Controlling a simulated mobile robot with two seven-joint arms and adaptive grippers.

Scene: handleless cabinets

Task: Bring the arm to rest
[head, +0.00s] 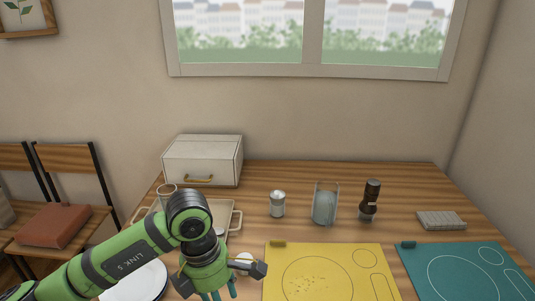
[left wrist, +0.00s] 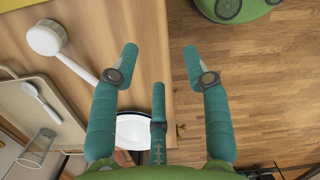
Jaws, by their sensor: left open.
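My left arm enters the head view from the lower left. My left gripper (head: 215,290) hangs fingers-down low in the picture, in front of the beige tray. In the left wrist view my left gripper (left wrist: 160,58) has its teal fingers spread apart with nothing between them. There it is over the table's edge, with wooden floor below on the right. A white plate (left wrist: 133,131) shows beyond the fingers, partly hidden by them; in the head view the plate (head: 147,284) is partly behind my arm. My right gripper is in neither view.
On the table (head: 310,172) stand a white box (head: 203,160), a beige tray (head: 236,216), a metal-topped shaker (head: 277,204), a glass holder (head: 325,205), a dark mill (head: 370,200) and a grey sponge (head: 441,220). Yellow (head: 330,275) and teal (head: 465,273) mats lie in front. A white-headed brush (left wrist: 47,38) lies near my gripper.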

